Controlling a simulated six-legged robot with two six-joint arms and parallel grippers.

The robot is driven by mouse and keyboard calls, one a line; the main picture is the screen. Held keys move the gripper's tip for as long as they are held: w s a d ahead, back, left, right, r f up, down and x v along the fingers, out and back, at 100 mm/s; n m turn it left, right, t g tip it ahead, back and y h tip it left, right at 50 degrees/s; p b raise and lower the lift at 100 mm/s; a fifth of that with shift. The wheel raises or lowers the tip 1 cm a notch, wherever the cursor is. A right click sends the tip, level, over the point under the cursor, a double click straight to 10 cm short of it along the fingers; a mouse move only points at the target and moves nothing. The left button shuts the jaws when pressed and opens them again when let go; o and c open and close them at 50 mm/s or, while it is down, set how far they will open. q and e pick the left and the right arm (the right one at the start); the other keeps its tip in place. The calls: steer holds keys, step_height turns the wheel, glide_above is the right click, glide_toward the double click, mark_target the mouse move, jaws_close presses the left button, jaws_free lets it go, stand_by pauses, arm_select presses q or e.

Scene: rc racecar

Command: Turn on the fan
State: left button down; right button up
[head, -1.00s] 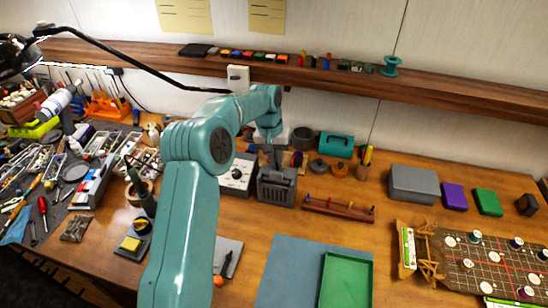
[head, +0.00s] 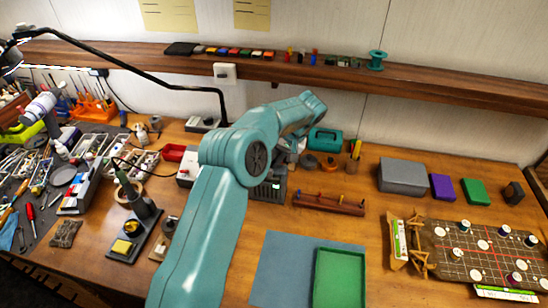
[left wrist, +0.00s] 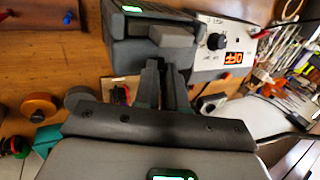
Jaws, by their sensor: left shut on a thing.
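The fan, a dark grey box (head: 270,192), stands on the bench, mostly hidden behind my left arm in the head view. A small green light shows on its front. In the left wrist view the fan (left wrist: 135,55) is at top centre, with a lit green strip and a lighter grey block (left wrist: 170,36) on it. My left gripper (left wrist: 165,66) is at the fan, its fingers nearly together at the grey block and shut on it. The head view hides these fingertips behind the arm. My right gripper is not in view.
A white control box (left wrist: 228,40) with a black knob and orange display stands beside the fan. A wooden rack (head: 328,204), a teal box (head: 324,139) and an orange roll (left wrist: 40,106) are near. A green tray (head: 340,280) lies in front.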

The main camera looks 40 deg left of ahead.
arm_select(q)
steer(key=shift+s+f, duration=0.1)
steer(key=shift+f, duration=0.05)
steer(key=c, duration=1.5)
jaws_free()
steer(key=v, duration=1.2)
steer(key=shift+w, duration=0.25)
steer(key=shift+d+f, duration=0.1)
